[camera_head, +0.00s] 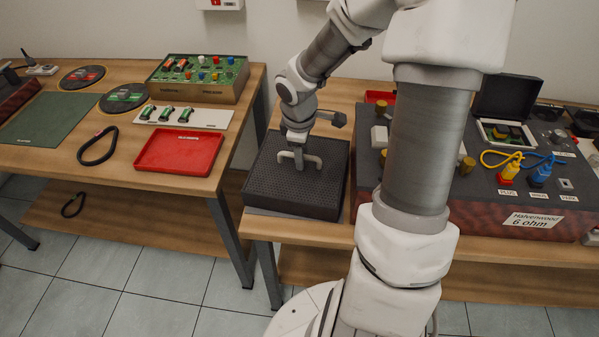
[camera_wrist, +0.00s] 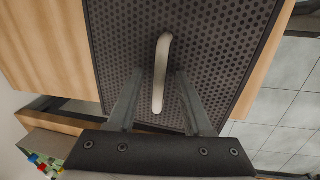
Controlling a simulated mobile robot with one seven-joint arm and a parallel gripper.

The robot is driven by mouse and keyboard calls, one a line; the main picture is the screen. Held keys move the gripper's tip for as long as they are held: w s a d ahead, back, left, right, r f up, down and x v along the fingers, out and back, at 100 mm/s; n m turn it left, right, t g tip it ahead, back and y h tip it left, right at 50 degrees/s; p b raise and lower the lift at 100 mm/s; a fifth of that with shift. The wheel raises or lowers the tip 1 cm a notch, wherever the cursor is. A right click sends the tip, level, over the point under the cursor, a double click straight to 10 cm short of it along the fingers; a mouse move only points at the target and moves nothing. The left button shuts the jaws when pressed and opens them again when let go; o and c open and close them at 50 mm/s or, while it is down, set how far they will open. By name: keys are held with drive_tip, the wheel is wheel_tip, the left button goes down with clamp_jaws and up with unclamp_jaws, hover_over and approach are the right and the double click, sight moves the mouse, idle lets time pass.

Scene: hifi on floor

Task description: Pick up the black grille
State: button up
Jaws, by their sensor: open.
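The black grille (camera_head: 270,183) is a dark perforated box-like panel at the left end of the right-hand table. A pale curved handle (camera_wrist: 162,72) stands up from the middle of its perforated top (camera_wrist: 215,45), which fills much of the wrist view. My gripper (camera_wrist: 167,80) is open, with one finger on each side of the handle's near part. The fingers appear apart from the handle. In the head view my gripper (camera_head: 297,150) is above the grille, and its fingertips are hard to make out there.
A dark console (camera_head: 500,190) with yellow and blue plugs stands right of the grille on the same table. The left table (camera_head: 60,160) holds a red tray (camera_head: 180,152), a green mat and a green control box (camera_head: 200,80). A gap separates the tables.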

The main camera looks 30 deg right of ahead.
drive_tip(key=shift+f, duration=0.1)
clamp_jaws()
idle(1.4)
